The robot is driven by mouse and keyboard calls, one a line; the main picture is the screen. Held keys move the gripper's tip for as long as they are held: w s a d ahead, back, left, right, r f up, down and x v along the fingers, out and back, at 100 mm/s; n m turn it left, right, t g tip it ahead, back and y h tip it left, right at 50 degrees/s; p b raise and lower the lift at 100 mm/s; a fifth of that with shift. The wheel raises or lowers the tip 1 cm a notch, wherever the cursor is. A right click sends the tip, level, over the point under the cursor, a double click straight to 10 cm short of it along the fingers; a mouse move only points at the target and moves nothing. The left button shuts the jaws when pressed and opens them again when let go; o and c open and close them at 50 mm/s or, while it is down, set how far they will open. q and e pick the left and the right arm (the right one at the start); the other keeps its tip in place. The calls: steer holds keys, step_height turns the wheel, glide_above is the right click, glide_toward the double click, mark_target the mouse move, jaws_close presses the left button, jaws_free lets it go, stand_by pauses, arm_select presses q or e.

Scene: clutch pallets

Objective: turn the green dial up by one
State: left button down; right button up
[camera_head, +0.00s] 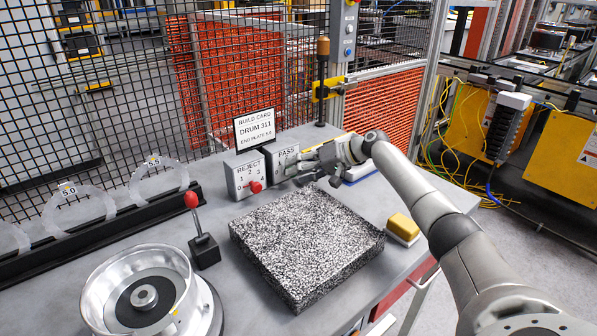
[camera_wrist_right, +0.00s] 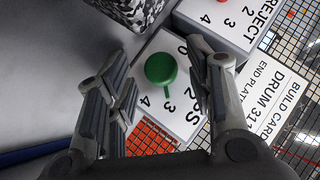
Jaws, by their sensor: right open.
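The PASS box (camera_head: 284,157) stands beside the REJECT box at the back of the table. In the head view my right gripper (camera_head: 308,166) is in front of it, and the green dial is hidden there. In the right wrist view the green dial (camera_wrist_right: 160,68) sits on the white PASS face (camera_wrist_right: 182,122). Its small tab points roughly at the digit 3. My right gripper (camera_wrist_right: 157,50) is open, with one finger on each side of the dial; I cannot tell whether either touches it. My left gripper is not in view.
The REJECT box (camera_head: 240,178) with a red dial (camera_head: 256,187) is just left. The build card (camera_head: 254,129) stands behind. A speckled block (camera_head: 305,240), a yellow-topped block (camera_head: 403,226), a red-knobbed lever (camera_head: 193,201) and a metal drum (camera_head: 110,290) are nearer. Mesh fencing closes the back.

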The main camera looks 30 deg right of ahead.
steer(key=v, duration=1.1)
steer(key=shift+s+r, duration=0.2)
steer(key=shift+d, duration=0.1)
